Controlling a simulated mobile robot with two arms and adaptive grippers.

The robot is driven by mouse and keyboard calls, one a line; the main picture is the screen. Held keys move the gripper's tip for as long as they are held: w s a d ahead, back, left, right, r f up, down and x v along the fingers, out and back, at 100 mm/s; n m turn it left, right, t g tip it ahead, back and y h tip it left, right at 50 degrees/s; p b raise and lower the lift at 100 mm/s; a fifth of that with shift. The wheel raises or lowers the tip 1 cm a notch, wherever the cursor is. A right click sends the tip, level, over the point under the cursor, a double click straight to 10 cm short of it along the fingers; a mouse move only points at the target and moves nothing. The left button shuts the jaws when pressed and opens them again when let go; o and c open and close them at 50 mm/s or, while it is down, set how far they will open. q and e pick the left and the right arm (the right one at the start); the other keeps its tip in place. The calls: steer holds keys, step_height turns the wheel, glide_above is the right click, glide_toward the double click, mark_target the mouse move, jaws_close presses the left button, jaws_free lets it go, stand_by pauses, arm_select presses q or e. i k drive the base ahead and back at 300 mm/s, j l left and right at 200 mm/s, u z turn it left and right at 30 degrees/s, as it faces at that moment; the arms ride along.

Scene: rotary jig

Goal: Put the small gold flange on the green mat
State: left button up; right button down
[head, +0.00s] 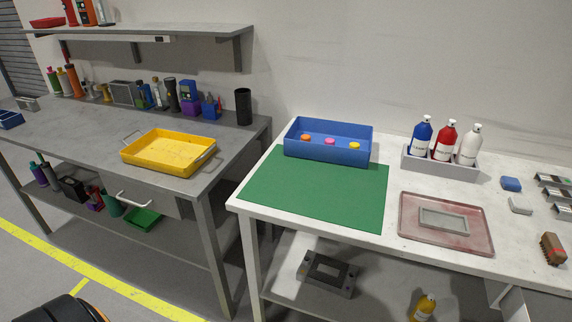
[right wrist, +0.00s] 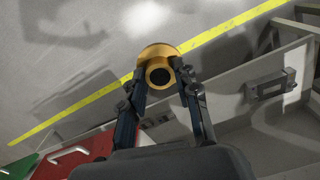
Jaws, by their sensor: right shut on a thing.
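The small gold flange (right wrist: 153,51) shows in the right wrist view as a gold ring with a dark centre. My right gripper (right wrist: 160,79) is shut on it, with one finger on each side, and holds it above the floor. The green mat (head: 318,190) lies flat and empty on the left part of the white table in the head view. Neither gripper shows in the head view, and my left gripper is in no view.
A blue bin (head: 328,150) with several coloured pieces stands at the mat's back edge. A reddish tray (head: 480,238) lies right of the mat. A bottle caddy (head: 440,166) stands behind that tray. A yellow tray (head: 160,158) sits on the grey workbench (head: 75,135).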

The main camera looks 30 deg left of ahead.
mark_target(313, 194)
steer(key=j+z, duration=0.2)
steer(key=j, duration=2.75)
steer(key=i, duration=0.05)
